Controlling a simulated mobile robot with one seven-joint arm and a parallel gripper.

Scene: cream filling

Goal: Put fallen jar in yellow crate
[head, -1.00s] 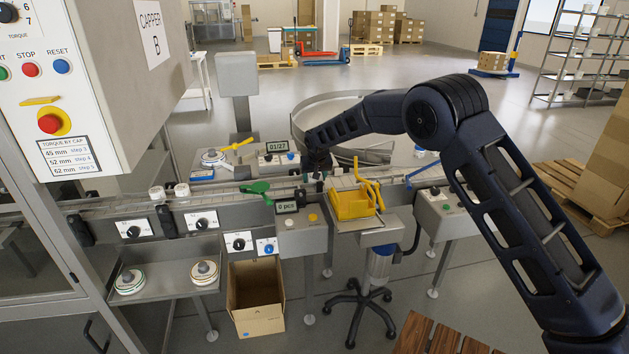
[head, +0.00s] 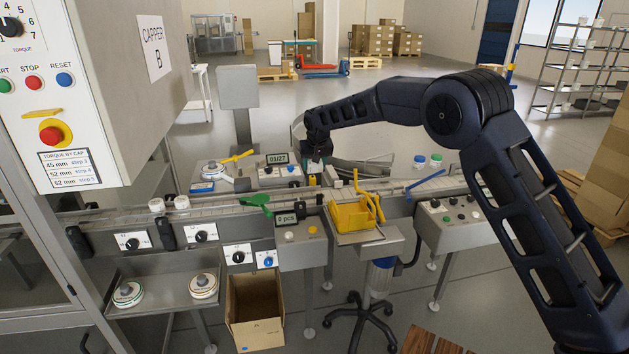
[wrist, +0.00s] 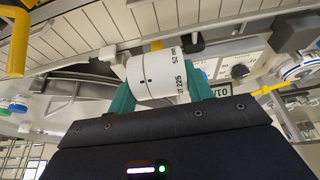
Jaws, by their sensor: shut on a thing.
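The jar (wrist: 155,76) is white with "52 mm" and "225" printed on it. In the wrist view it lies between the teal fingers of my gripper (wrist: 161,88), which is shut on it. In the head view my gripper (head: 315,168) is above the conveyor, to the left of and behind the yellow crate. The jar is hard to make out there. The yellow crate (head: 352,217) sits on a small stand at the conveyor's front side, with yellow handle-like parts rising at its right. I cannot make out its inside clearly.
The conveyor (head: 110,217) runs across the middle, with two white jars (head: 169,204) at left. Two jars with blue and green lids (head: 427,160) stand behind. An open cardboard box (head: 256,310) is on the floor.

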